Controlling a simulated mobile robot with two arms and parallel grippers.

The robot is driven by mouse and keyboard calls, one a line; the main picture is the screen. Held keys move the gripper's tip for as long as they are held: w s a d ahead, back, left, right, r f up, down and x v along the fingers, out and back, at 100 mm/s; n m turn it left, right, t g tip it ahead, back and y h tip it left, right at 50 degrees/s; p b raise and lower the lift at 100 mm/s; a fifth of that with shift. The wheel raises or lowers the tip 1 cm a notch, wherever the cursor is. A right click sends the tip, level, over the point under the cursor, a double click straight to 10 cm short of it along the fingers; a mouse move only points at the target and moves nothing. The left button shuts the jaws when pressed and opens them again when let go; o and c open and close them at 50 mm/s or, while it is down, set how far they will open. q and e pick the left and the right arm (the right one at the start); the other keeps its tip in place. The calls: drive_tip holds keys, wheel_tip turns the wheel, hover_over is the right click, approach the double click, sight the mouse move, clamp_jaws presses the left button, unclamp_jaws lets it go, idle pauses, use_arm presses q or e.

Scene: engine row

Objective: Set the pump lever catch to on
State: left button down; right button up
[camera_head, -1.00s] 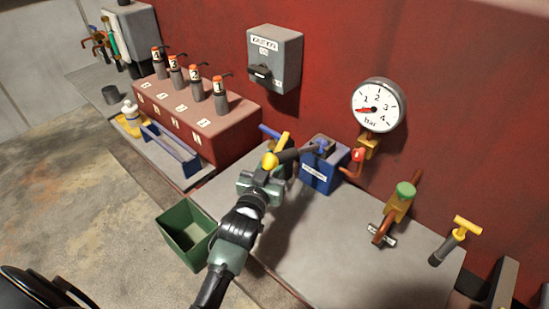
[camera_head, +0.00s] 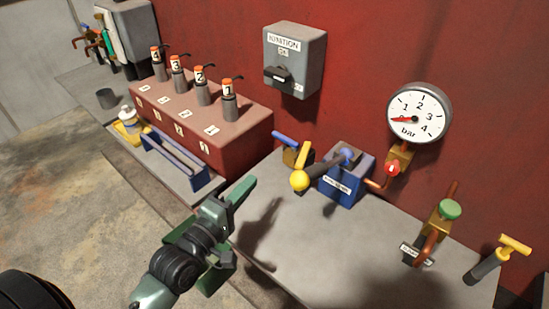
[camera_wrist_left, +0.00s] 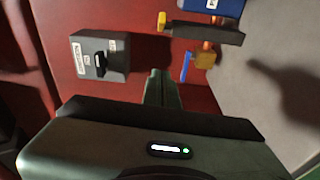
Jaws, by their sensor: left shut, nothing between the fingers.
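The pump unit is a blue box (camera_head: 342,189) with a white label, on the grey bench below the gauge. Its dark lever (camera_head: 328,168) points left and toward me, ending in a yellow knob (camera_head: 299,181). The label is too small to read, and I cannot make out a separate catch or its setting. My left gripper (camera_head: 248,186) is shut and empty, left of the knob and apart from it. In the left wrist view its closed fingers (camera_wrist_left: 163,88) show, with the dark lever (camera_wrist_left: 205,32) and part of the blue box (camera_wrist_left: 212,6) beyond. My right gripper is not in view.
A brass valve with a blue handle (camera_head: 284,141) stands close behind the knob. The ignition box (camera_head: 293,60) and a gauge (camera_head: 418,113) are on the red wall. A green-knobbed valve (camera_head: 449,209) stands right. The front middle of the bench (camera_head: 320,240) is clear.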

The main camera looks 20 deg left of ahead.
sight(303, 155)
use_arm(q)
drive_tip(key=w+d+p, duration=0.4)
drive_tip(key=w+d, duration=0.2)
drive_tip(key=w, duration=0.3)
drive_tip(key=shift+w+d+r+n, duration=0.2)
drive_tip(key=shift+w+d+n, duration=0.05)
drive_tip(key=shift+n, duration=0.05)
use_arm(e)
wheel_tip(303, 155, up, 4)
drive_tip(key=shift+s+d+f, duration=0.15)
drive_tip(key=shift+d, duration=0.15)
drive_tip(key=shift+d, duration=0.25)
